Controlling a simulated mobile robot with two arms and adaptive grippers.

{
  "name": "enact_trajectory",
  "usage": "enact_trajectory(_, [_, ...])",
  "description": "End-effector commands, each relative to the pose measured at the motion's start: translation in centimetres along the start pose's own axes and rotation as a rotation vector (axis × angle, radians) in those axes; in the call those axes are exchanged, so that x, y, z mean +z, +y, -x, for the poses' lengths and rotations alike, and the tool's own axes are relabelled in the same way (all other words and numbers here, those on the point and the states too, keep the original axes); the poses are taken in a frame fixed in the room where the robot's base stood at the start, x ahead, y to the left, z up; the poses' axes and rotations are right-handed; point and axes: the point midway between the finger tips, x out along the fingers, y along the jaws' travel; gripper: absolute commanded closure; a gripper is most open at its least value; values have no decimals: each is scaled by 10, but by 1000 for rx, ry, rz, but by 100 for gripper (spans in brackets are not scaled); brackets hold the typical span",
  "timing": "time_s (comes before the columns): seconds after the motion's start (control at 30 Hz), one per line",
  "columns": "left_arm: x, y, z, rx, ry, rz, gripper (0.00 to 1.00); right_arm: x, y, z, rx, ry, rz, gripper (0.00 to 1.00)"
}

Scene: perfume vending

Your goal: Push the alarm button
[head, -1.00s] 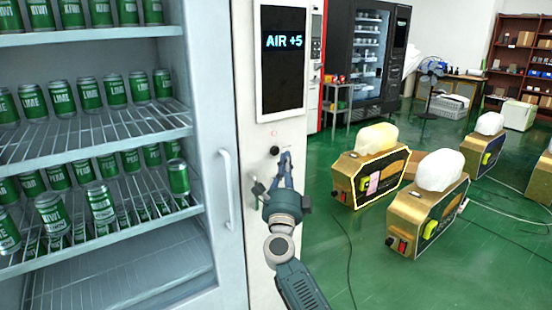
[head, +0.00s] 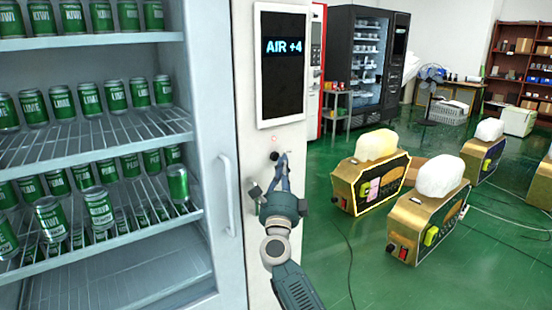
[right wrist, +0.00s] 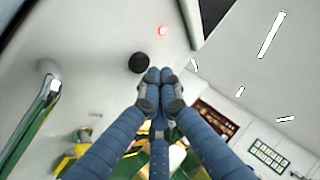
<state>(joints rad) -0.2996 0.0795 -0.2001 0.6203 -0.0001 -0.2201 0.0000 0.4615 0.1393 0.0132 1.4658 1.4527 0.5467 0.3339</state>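A white panel (head: 258,150) beside the fridge carries a dark screen (head: 282,60) reading "AIR +4". Below the screen are a small red light (head: 274,139) and a round black button (head: 274,155); no label tells whether this is the alarm button. My right gripper (head: 282,158) is at the panel, with its fingertips just right of the black button. In the right wrist view, its fingertips (right wrist: 160,76) are together with nothing between them. The black button (right wrist: 139,63) is up and left of them, and the red light (right wrist: 163,31) glows above. I cannot tell whether they touch the panel. My left gripper is out of view.
A fridge with green cans (head: 100,210) and a vertical handle (head: 227,195) stands at the left. Gold machines (head: 370,175) with pale tops stand on the green floor (head: 345,265) at right. A cable lies between them and the panel.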

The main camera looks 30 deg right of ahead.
Motion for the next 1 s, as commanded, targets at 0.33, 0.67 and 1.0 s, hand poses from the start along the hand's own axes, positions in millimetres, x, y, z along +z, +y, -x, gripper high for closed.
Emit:
enact_trajectory(0.33, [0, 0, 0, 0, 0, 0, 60, 0, 0, 0, 0, 0, 0, 100])
enact_trajectory(0.67, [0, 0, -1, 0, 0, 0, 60, 0, 1, -1, 0, 0, 0, 100])
enact_trajectory(1.0, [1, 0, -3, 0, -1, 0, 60, 4, 4, -6, 0, 0, 0, 100])
